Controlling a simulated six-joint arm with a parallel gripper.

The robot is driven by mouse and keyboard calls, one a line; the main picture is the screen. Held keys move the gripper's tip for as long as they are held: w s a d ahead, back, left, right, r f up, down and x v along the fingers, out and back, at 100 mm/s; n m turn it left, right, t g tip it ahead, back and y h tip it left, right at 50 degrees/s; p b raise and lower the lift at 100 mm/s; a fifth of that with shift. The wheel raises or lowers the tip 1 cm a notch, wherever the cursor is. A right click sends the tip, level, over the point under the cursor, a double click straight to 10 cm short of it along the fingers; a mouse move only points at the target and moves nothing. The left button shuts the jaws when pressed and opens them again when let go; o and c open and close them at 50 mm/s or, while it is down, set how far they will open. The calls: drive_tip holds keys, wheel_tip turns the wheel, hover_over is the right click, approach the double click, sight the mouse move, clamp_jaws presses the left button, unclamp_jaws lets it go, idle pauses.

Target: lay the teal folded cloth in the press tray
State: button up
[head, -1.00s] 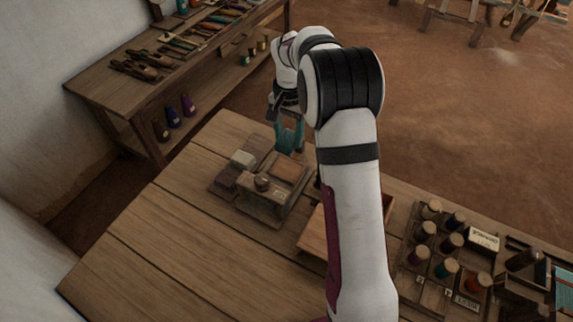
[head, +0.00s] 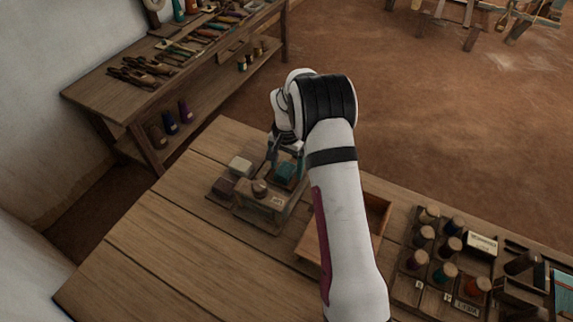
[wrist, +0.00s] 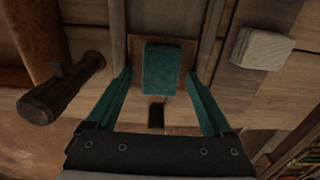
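The teal folded cloth (wrist: 160,70) lies flat on the brown floor of the press tray (wrist: 135,48) in the wrist view, with bare tray showing around it. In the head view the cloth (head: 286,172) is a small teal patch in the tray, partly hidden by my gripper. My gripper (head: 284,160) is above the tray. In the wrist view its two teal fingers stand wide, one on each side of the cloth, with a gap at both sides. It is open and holds nothing.
A pale block (head: 240,164) stands left of the tray, and a wooden block with a round knob (head: 259,187) is in front. A dark wooden cylinder (wrist: 62,88) is near my left finger. An open wooden box (head: 377,215) and a spool rack (head: 422,260) stand to the right.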

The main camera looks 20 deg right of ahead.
sight(287, 169)
wheel_tip(287, 169, up, 12)
drive_tip(key=s+a+r+n, duration=0.1)
drive_tip(key=s+a+r, duration=0.3)
drive_tip(key=s+r, duration=0.5)
drive_tip(key=s+a+n+y, duration=0.1)
drive_tip(key=s+a, duration=0.1)
drive_tip(key=s, duration=1)
drive_tip(key=s+a+f+n, duration=0.1)
drive_tip(key=s+a, duration=0.2)
drive_tip(key=s, duration=1)
drive_tip(key=shift+s+f+y, duration=0.25)
drive_tip(key=shift+y, duration=0.15)
